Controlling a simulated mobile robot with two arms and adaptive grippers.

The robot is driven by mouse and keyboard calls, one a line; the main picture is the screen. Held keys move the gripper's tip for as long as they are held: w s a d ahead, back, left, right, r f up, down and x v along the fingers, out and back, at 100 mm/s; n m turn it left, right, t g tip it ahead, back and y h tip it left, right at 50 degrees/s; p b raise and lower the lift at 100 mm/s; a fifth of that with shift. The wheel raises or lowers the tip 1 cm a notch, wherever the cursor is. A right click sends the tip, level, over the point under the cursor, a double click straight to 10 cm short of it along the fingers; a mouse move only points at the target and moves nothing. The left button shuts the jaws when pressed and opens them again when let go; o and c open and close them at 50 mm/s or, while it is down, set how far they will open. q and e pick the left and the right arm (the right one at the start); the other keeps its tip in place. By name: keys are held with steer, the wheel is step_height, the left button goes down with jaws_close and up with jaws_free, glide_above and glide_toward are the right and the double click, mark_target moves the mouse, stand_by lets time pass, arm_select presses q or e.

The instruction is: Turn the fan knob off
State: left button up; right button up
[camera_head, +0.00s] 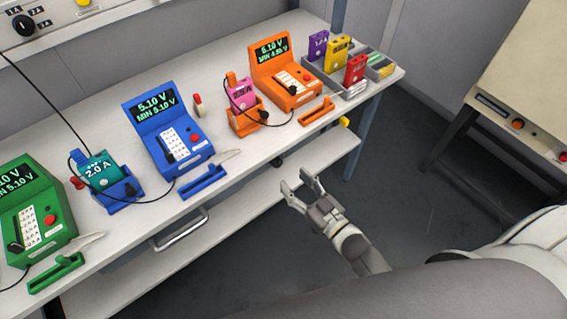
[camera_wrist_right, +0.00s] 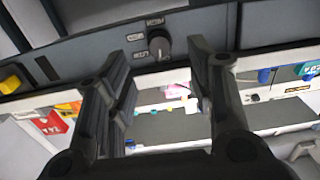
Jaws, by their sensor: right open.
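The fan knob (camera_wrist_right: 159,45) is a round dark knob on the grey front panel of the bench, with small pale labels around it that are hard to read. In the head view it shows as a small dark stub (camera_head: 277,161) under the bench's front edge. My right gripper (camera_head: 300,183) is open and empty, just in front of and below the knob, apart from it. In the right wrist view the knob appears between the open fingers (camera_wrist_right: 160,62), beyond their tips. My left gripper is not in view.
The bench (camera_head: 240,190) holds green, blue and orange testers (camera_head: 285,75) with coloured cells and cables. A lower shelf (camera_head: 240,215) and a metal handle (camera_head: 180,230) lie below the front edge. A yellow part (camera_head: 344,122) sits right of the knob. The floor in front is clear.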

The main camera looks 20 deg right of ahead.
mark_target(279, 165)
steer(key=x, duration=0.7)
steer(key=shift+f, duration=0.1)
steer(key=shift+d, duration=0.1)
steer(key=c, duration=1)
steer(key=shift+n, duration=0.8)
steer(key=shift+c, duration=0.2)
steer(key=o, duration=1)
steer(key=shift+o, duration=0.2)
